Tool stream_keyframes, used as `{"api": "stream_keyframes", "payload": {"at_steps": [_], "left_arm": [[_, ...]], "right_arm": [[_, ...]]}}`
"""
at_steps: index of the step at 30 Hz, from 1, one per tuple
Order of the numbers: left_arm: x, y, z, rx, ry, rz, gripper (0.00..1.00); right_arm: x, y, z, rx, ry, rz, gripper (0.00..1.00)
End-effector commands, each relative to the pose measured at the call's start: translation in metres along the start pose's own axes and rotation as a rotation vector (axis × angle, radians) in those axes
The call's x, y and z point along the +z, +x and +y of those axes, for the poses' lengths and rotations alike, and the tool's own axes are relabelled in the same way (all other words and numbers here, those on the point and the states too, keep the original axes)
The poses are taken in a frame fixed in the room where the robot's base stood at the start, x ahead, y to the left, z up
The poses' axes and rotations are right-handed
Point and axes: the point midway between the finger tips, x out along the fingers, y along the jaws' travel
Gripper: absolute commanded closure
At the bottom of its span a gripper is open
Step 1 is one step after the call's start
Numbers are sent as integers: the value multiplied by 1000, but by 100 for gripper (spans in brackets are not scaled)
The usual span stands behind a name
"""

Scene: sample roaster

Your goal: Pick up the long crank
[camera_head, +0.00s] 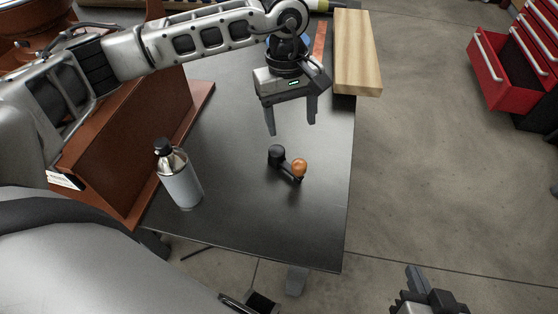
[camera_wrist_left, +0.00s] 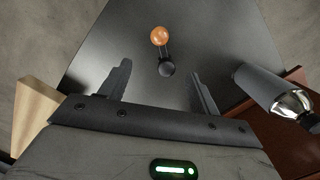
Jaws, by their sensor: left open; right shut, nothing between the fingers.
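The crank (camera_head: 287,165) lies on the dark table, with a black hub at one end and an orange ball knob at the other. It also shows in the left wrist view (camera_wrist_left: 163,54), ahead of the fingers and between their lines. My left gripper (camera_head: 291,128) is open and empty, above the table and just behind the crank, not touching it. Its two fingers also show in the left wrist view (camera_wrist_left: 160,85). My right gripper (camera_head: 420,275) is at the bottom right of the head view, off the table, shut and empty.
A grey bottle with a black cap (camera_head: 180,178) stands left of the crank on the dark table (camera_head: 240,220). A brown-red wooden piece (camera_head: 140,140) runs along the left. A light wood block (camera_head: 356,55) lies at the back right edge. A red tool cabinet (camera_head: 510,70) stands beyond.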

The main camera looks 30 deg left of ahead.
Motion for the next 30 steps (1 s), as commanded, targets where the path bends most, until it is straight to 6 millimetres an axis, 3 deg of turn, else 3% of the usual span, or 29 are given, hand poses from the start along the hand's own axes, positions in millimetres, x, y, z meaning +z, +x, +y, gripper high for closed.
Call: {"api": "stream_keyframes", "payload": {"at_steps": [1,5,18,26,30], "left_arm": [[-15,-7,-5,-26,12,60,38],[-32,-7,-14,-68,26,123,38],[-41,78,-19,-67,28,122,38],[-43,96,-21,-67,28,122,38],[-43,117,-26,-68,27,120,38]], "right_arm": [[1,0,0,-1,1,2,100],[-3,-1,0,-2,2,10,100],[-2,0,0,0,0,12,100],[-3,1,0,0,0,13,100],[-5,0,0,1,0,12,100]]}}
